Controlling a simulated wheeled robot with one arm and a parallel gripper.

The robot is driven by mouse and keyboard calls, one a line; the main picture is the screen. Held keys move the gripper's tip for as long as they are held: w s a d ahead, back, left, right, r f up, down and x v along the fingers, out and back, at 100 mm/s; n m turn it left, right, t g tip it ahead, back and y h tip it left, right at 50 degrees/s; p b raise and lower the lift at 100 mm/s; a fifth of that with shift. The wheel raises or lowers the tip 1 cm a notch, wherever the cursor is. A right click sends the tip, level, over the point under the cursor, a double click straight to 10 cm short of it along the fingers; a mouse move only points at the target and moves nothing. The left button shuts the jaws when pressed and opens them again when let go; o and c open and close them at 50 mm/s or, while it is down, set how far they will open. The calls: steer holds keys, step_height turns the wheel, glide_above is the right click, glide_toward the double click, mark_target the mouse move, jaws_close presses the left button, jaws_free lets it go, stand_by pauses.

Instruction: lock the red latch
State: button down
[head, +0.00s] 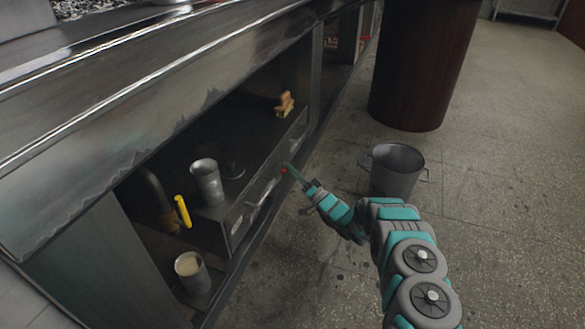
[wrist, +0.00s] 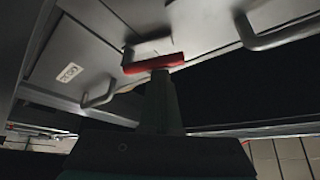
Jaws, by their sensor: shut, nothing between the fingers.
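The red latch (head: 284,169) is a small red piece on the front of the metal drawer unit under the counter, in the head view. In the wrist view the red latch (wrist: 152,63) is a short red bar, lying nearly level beside a grey metal block. My gripper (head: 290,168) is shut and empty, its tip right at the latch in the head view. In the wrist view my gripper (wrist: 160,76) reaches up to the red bar and covers part of its lower edge. I cannot tell whether they touch.
Drawer handles (wrist: 265,38) flank the latch. On the unit stand a metal cup (head: 207,181) and a wooden item (head: 285,104). A yellow handle (head: 183,211) and another cup (head: 192,272) are at lower left. A pot (head: 395,170) stands on the floor near my arm.

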steer(key=shift+s+f, duration=0.15)
steer(key=shift+f, duration=0.3)
steer(key=shift+s+a+f, duration=0.1)
steer(key=shift+f, duration=0.25)
stand_by(0.4)
step_height(320, 180, up, 4)
steer(key=d+p, duration=0.1)
steer(key=d, duration=0.1)
steer(key=s+d+f, duration=0.2)
steer(key=d+f, duration=0.2)
steer(key=d, duration=0.3)
steer(key=shift+s+f+p, duration=0.35)
steer(key=shift+p, duration=0.05)
